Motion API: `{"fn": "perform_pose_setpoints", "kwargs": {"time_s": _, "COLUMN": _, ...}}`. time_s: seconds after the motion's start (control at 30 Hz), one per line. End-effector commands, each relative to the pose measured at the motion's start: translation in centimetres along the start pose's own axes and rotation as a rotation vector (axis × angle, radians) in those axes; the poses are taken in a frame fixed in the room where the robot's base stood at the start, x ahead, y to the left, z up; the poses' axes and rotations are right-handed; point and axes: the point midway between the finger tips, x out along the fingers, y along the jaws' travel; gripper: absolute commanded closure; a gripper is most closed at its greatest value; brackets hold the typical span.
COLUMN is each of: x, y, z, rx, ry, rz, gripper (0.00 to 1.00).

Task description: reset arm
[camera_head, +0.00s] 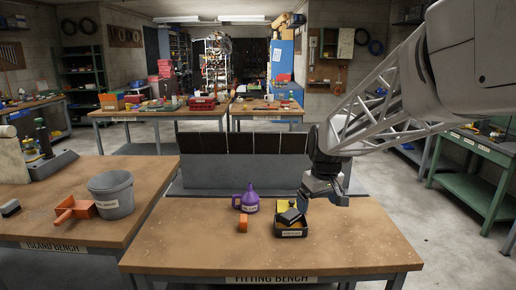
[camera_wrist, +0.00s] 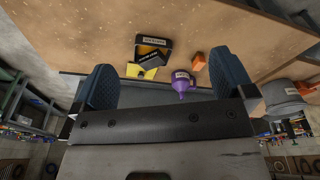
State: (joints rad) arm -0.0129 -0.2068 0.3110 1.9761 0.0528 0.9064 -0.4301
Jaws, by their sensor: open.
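My gripper (camera_head: 322,194) hangs above the right part of the fitting bench (camera_head: 190,245), just behind and right of a small black labelled bin (camera_head: 291,232). In the wrist view its two blue fingers stand wide apart, with nothing held between them (camera_wrist: 162,62). The black bin also shows there (camera_wrist: 153,41), beyond the fingertips. A dark item (camera_head: 290,216) lies tilted in or on the bin. The bin's inside is partly hidden.
A purple funnel-shaped container (camera_head: 249,201), an orange block (camera_head: 243,223) and a yellow item (camera_head: 283,204) stand near the bin. A grey bucket (camera_head: 112,194) stands on the island bench at left. The bench front is clear.

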Motion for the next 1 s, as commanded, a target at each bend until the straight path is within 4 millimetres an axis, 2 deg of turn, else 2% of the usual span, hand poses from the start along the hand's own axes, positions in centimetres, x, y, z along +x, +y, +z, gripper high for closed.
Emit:
{"fn": "perform_pose_setpoints", "kwargs": {"time_s": 0.03, "x": -0.8, "y": -0.6, "z": 1.5, "rx": 0.018, "ry": 0.004, "rz": 0.004, "gripper": 0.0}}
{"fn": "perform_pose_setpoints", "kwargs": {"time_s": 0.2, "x": -2.7, "y": -2.2, "z": 6.1, "rx": 0.086, "ry": 0.013, "rz": 0.016, "gripper": 0.0}}
{"fn": "perform_pose_setpoints", "kwargs": {"time_s": 0.5, "x": -4.6, "y": -5.3, "z": 14.5, "rx": 0.207, "ry": 0.03, "rz": 0.036, "gripper": 0.0}}
{"fn": "perform_pose_setpoints", "kwargs": {"time_s": 0.8, "x": -5.0, "y": -8.4, "z": 22.8, "rx": 0.327, "ry": 0.051, "rz": 0.056, "gripper": 0.0}}
{"fn": "perform_pose_setpoints", "kwargs": {"time_s": 1.0, "x": -4.4, "y": -10.1, "z": 27.2, "rx": 0.393, "ry": 0.061, "rz": 0.064, "gripper": 0.0}}
